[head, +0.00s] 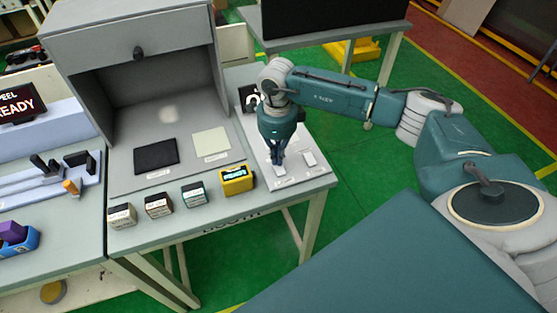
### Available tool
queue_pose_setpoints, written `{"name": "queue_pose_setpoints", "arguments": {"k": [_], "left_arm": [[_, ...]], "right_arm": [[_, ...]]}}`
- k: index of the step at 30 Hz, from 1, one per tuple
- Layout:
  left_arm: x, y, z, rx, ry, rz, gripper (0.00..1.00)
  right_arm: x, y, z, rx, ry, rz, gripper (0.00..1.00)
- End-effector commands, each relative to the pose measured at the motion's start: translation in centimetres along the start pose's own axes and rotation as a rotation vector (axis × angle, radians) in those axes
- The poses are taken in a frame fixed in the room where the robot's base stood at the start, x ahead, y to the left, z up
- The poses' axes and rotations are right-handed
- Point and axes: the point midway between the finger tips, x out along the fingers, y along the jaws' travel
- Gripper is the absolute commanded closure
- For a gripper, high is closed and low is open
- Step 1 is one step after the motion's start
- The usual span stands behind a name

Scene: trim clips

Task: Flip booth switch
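The booth (105,70) is a grey hooded box on a table at the left centre, with a dark knob on its front. A pale switch panel (296,178) lies on the table at the booth's right side. It carries a left white switch (279,170) and a right white switch (309,158). My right gripper (277,161) points down over the panel, its fingers together and seemingly empty. Its tips are at or just above the left switch; I cannot tell whether they touch. My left gripper is out of view.
A black square (156,156) and a pale square (211,142) lie inside the booth. Several small boxes, including a yellow one (237,179), line the table's front. A dark sign stands behind my gripper. A bench with tools (45,182) adjoins at left.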

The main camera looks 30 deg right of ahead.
Motion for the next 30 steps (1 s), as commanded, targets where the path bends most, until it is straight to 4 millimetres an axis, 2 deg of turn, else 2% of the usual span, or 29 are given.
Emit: {"name": "queue_pose_setpoints", "arguments": {"k": [21, 26, 30], "left_arm": [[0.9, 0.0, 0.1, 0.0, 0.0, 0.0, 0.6], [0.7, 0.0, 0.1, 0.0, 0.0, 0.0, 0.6], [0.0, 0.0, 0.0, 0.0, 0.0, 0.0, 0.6]], "right_arm": [[1.2, 0.0, 0.0, 0.0, 0.001, 0.001, 1.0], [0.8, 0.1, 0.0, 0.0, 0.002, 0.002, 1.0], [-0.2, 0.1, 0.0, 0.0, 0.001, 0.001, 1.0]]}}
